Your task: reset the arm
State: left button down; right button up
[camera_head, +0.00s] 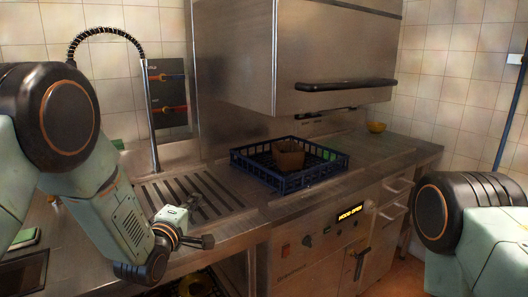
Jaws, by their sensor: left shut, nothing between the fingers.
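My left arm comes in from the left and bends down over the steel counter.
A blue basket (262,176) holding a brown box (288,155) stands on the counter under the raised steel hood (335,60). A coiled hose tap (153,130) stands behind my left arm.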

pick_arm(q)
jog(key=s+a+f+m+g+y+b, duration=0.15)
jog(key=s+f+m+g, duration=0.3)
jog(key=s+f, duration=0.5)
jog(key=s+a+f+m+g+y+b, duration=0.15)
jog(key=s+f+m+g, duration=0.45)
jog(key=f, duration=0.7)
jog(key=s+f+m+g+b, duration=0.1)
jog(key=s+f+g+b, duration=0.1)
jog(key=s+f, duration=0.4)
jog(key=s+a+f+m+g+b, duration=0.1)
jog(key=s+f, duration=0.5)
jog(key=s, duration=0.9)
jog(key=s+f+m+g+b, duration=0.1)
jog(key=s+f+g+b, duration=0.2)
jog(key=s+f, duration=0.3)
jog(key=s+b, duration=0.1)
jog(key=s, duration=0.4)
jog(key=shift+s+a+g, duration=0.25)
jog(key=shift+a+g, duration=0.1)
jog(key=shift+a, duration=0.05)
pick_arm(e)
notch_tip(320, 180, down, 10)
jog(key=shift+w+d, duration=0.2)
jog(key=shift+w, duration=0.1)
pick_arm(q)
jog(key=shift+w, duration=0.1)
pick_arm(e)
jog(key=shift+w, duration=0.1)
